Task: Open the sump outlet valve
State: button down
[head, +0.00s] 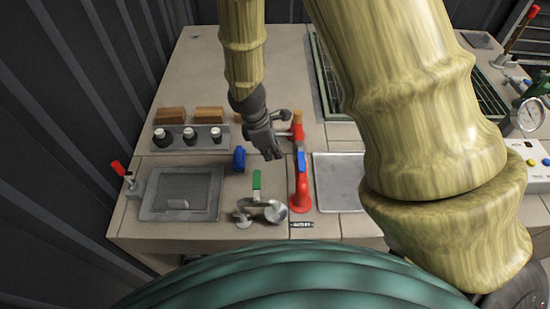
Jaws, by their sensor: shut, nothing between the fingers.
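No readable label in the head view marks the sump outlet valve, so I cannot tell which valve it is. A green lever (257,183) stands upright by a silver metal fitting (268,211) at the front of the bench. Just right of it a red pipe (300,192) rises, with a blue lever (301,161) on its upper part. My gripper (273,154) is shut and empty, pointing down above the bench, behind the green lever and left of the blue lever in the picture. It hides part of the fittings behind it, where a red handle (291,134) shows.
A blue fitting (239,158) stands left of my gripper. A flat metal plate (338,181) lies right. A gauge (530,115) stands far right.

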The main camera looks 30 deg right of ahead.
jog(key=shift+b+v, duration=0.7)
jog(key=shift+v, duration=2.25)
jog(key=shift+w, duration=0.1)
